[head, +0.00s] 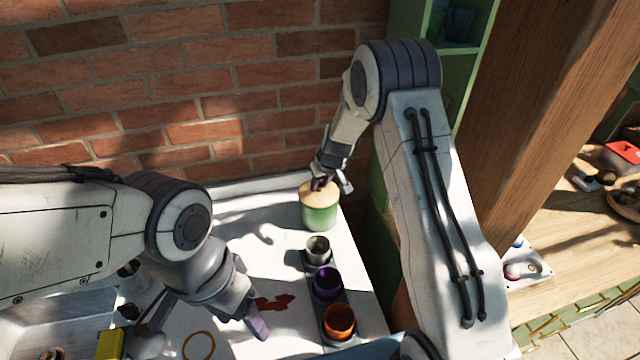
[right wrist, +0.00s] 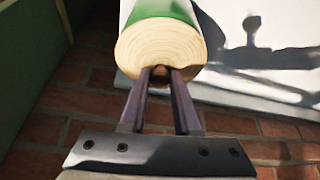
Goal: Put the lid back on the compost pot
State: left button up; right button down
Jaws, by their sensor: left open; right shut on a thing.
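The green compost pot (head: 319,217) stands at the back of the white table, near the brick wall. Its pale wooden lid (head: 327,196) lies over the pot's mouth; I see no clear gap, but cannot tell if it is fully seated. The green side also shows in the right wrist view (right wrist: 160,10), beyond the lid's top face (right wrist: 150,47). My right gripper (head: 319,184) is shut on the lid's small knob (right wrist: 160,72), which is mostly hidden between the fingers. My left gripper (head: 260,330) is open and apart from the pot, low over the front of the table.
A grey cup (head: 318,249), a purple cup (head: 327,282) and an orange cup (head: 340,322) stand in a row in front of the pot. A dark red patch (head: 274,303) lies beside my left gripper. A yellow block (head: 110,344) is at the lower left.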

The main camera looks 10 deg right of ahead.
jog(key=shift+f, duration=0.3)
jog(key=c, duration=0.6)
grip_release()
jog(key=shift+r, duration=0.1)
jog(key=shift+o, duration=0.2)
jog(key=a+b+v, duration=0.1)
jog(key=b+v, duration=0.2)
jog(key=v, duration=0.7)
jog(key=s+a+r+n+g+y+b, duration=0.1)
jog(key=s+a, duration=0.5)
jog(key=s, duration=0.2)
jog(key=s+a+r+n+g+b, duration=0.1)
jog(key=s+a+b, duration=0.1)
jog(key=s+a, duration=0.5)
jog(key=s+f+n+g+h+b, duration=0.1)
jog(key=s+f+n+g+b, duration=0.1)
jog(key=s, duration=1.9)
jog(key=shift+s+d+f+n+g, duration=0.3)
jog(key=shift+d+n+g, duration=0.1)
jog(key=shift+d+n, duration=0.1)
